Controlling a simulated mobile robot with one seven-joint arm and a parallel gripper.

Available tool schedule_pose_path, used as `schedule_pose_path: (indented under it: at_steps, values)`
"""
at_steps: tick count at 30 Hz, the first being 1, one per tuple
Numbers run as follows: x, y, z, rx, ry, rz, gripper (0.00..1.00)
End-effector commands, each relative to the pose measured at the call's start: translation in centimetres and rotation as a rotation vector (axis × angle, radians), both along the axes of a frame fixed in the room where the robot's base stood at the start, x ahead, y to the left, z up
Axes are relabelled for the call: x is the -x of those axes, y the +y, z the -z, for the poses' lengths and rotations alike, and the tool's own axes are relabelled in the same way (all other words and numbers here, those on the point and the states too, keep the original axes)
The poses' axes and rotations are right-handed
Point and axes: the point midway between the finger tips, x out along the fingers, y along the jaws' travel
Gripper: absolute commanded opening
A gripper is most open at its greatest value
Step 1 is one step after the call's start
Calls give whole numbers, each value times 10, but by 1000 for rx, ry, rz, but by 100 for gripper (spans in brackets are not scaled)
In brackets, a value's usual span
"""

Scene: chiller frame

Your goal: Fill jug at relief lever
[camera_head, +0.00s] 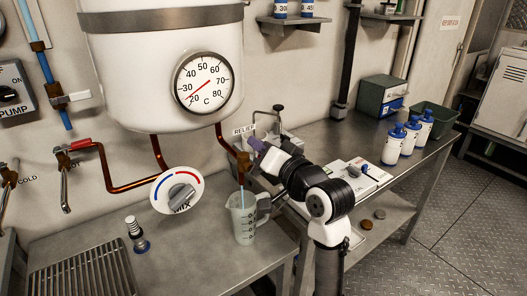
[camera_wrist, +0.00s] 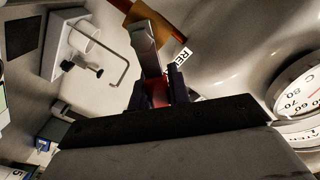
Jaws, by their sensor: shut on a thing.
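The relief lever (camera_wrist: 146,48) is a metal arm with a red part between my fingers in the wrist view. My gripper (camera_wrist: 157,93) is shut on it; my gripper also shows in the head view (camera_head: 257,148), beside the "RELIEF" label (camera_head: 243,130). A translucent measuring jug (camera_head: 243,222) with dark marks and a handle on its right stands upright on the metal bench. A thin pale-blue stream (camera_head: 241,190) runs down from the copper outlet (camera_head: 242,162) into the jug. I cannot tell the level inside.
The white tank (camera_head: 165,70) with a round dial (camera_head: 206,83) hangs above. The MIX knob (camera_head: 177,190) is left of the jug, and a drain grid (camera_head: 85,280) lies at the lower left. Several blue-capped bottles (camera_head: 411,135) stand on the right bench.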

Motion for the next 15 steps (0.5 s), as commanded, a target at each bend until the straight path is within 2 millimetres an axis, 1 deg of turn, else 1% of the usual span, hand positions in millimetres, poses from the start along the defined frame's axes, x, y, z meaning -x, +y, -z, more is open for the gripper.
schedule_pose_path:
  at_steps: [6,15]
  values:
    - [1,1,-1,38,-27,1,0]
    - [2,1,-1,44,-31,1,0]
